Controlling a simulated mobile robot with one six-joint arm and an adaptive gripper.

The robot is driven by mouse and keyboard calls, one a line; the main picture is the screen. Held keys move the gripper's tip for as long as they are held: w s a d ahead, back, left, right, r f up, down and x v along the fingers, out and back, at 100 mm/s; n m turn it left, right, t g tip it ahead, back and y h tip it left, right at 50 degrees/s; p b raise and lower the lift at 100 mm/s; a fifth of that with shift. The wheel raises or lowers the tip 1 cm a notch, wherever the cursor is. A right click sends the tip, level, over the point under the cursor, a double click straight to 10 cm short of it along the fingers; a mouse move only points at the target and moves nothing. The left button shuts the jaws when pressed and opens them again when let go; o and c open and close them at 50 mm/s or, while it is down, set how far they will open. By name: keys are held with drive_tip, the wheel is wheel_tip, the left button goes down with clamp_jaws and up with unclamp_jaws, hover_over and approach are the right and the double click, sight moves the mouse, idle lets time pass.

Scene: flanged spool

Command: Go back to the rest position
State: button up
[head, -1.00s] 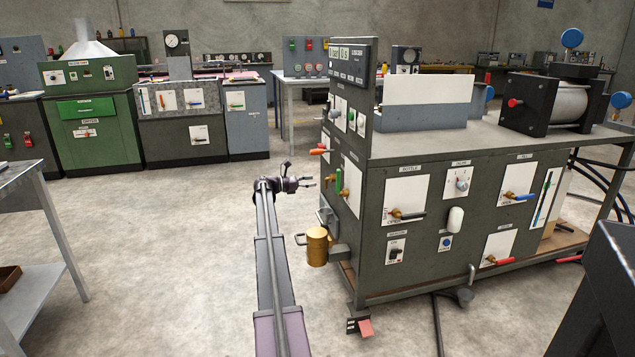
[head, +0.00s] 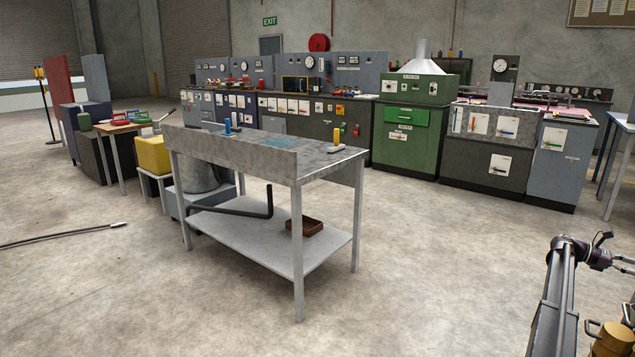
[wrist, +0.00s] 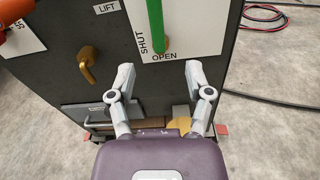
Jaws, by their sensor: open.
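My gripper (head: 622,264) is at the right edge of the head view, at the end of my outstretched arm, and partly cut off there. In the wrist view my gripper (wrist: 158,82) has its two fingers apart with nothing between them. It faces a dark panel (wrist: 113,75) with a green lever (wrist: 155,22) above the fingertips. The lever's plate reads SHUT and OPEN, and the lever's lower end is near OPEN. The fingers look apart from the lever.
A brass cylinder (head: 612,340) stands by my arm. A metal table (head: 253,235) with a lower shelf stands mid-floor. Green (head: 410,130) and grey machines line the back. A hose (head: 60,236) lies at left. The wrist view shows a brass handle (wrist: 87,66). Floor between table and arm is clear.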

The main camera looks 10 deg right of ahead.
drive_tip(key=w+a+f+m+t+y, duration=0.1)
drive_tip(key=w+a+f+t, duration=0.25)
drive_tip(key=a, duration=1.25)
drive_tip(key=w+a+f+m+t+y, duration=0.25)
drive_tip(key=w+a+f, duration=0.25)
drive_tip(key=a, duration=1.1)
drive_tip(key=w+a+f+t, duration=0.4)
drive_tip(key=a+f, duration=0.1)
drive_tip(key=a, duration=1.1)
drive_tip(key=s+a+f+m+t+y, duration=0.1)
drive_tip(key=s+a+f+y, duration=0.2)
drive_tip(key=a, duration=1)
drive_tip(key=s+a+m+t+y, duration=0.15)
drive_tip(key=s+a, duration=0.35)
drive_tip(key=a, duration=0.9)
drive_tip(key=s+a+f+m+t+y, duration=0.15)
drive_tip(key=s+a+y, duration=0.3)
drive_tip(key=a, duration=0.85)
wheel_tip(320, 180, up, 37)
drive_tip(key=g+p, duration=0.1)
drive_tip(key=p, duration=3.6)
drive_tip(key=shift+a+h, duration=0.3)
drive_tip(key=shift+h, duration=0.05)
drive_tip(key=shift+c, duration=0.6)
